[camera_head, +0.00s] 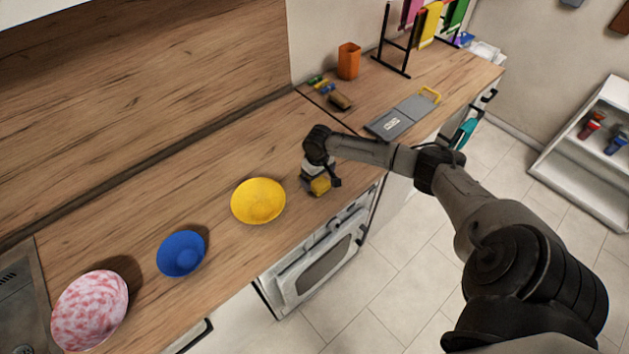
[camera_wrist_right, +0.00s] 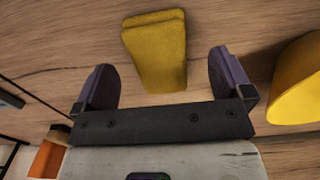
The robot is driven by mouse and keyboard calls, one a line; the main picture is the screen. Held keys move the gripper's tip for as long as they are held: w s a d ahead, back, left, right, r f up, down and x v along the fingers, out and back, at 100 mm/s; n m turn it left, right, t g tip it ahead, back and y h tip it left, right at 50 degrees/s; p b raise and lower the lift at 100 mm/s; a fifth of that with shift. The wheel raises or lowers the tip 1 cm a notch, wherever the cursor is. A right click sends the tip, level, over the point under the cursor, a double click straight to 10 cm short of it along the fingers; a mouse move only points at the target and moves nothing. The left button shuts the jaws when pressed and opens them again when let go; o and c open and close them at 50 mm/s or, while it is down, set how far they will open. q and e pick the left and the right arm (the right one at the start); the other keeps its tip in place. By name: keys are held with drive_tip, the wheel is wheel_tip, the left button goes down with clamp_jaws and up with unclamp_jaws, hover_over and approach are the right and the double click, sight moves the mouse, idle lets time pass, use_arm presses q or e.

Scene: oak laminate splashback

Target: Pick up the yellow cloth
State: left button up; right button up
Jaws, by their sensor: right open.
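The yellow cloth (camera_wrist_right: 155,48) lies folded on the wooden counter in the right wrist view. In the head view it shows as a small yellow patch (camera_head: 320,187) under my right gripper, partly hidden by it. My right gripper (camera_wrist_right: 160,75) is open and empty, with a gap on both sides of the cloth, which lies between and beyond the two fingers. The fingers do not touch it; their exact height above it is hard to tell. In the head view my right gripper (camera_head: 318,182) hangs near the counter's front edge. My left gripper is not in view.
A yellow bowl (camera_head: 258,201) stands close left of the gripper. A blue bowl (camera_head: 181,253) and a pink-white bowl (camera_head: 90,310) stand farther left. A grey board (camera_head: 404,117), an orange cup (camera_head: 349,61) and a rack (camera_head: 395,55) with hanging cloths, one yellow, are beyond.

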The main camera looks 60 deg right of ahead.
sight(318, 182)
drive_tip(key=shift+d+f, duration=0.15)
drive_tip(key=shift+f, duration=1.7)
drive_tip(key=c, duration=1)
